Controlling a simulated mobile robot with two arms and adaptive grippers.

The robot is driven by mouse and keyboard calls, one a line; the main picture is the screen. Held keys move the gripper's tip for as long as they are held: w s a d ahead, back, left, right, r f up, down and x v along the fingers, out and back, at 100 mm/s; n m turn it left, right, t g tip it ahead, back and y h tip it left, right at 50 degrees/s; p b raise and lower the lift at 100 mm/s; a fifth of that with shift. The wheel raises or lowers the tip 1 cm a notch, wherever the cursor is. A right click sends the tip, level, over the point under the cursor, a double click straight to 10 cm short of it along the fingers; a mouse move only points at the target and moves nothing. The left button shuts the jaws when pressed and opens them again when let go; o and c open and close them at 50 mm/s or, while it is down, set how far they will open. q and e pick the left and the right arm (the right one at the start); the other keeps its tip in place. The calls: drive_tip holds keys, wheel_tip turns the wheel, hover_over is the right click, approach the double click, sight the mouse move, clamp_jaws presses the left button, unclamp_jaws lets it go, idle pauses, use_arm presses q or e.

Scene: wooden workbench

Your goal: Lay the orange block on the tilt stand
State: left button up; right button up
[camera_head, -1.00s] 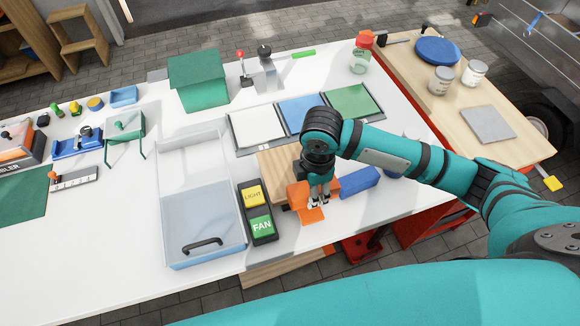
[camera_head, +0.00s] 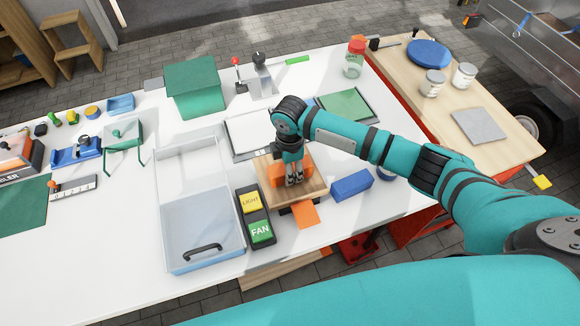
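The tilt stand (camera_head: 314,190) is a square wooden board on a dark base at the front middle of the bench. The orange block (camera_head: 279,172) is at the middle of the board, partly hidden behind my gripper. My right gripper (camera_head: 294,183) points down over the board with its fingers close around the block. I cannot tell whether the block touches the board or hangs just above it. My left gripper is not in view.
A flat orange patch (camera_head: 305,214) lies in front of the stand. A blue block (camera_head: 352,186) lies to its right. The LIGHT/FAN switch box (camera_head: 267,240) and a clear bin (camera_head: 190,262) are to its left. Coloured panels (camera_head: 345,105) lie behind.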

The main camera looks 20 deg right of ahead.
drive_tip(key=shift+f, duration=0.15)
drive_tip(key=o, duration=1.3)
wheel_tip(320, 180, up, 12)
drive_tip(key=shift+r+b, duration=0.2)
drive_tip(key=shift+b, duration=0.35)
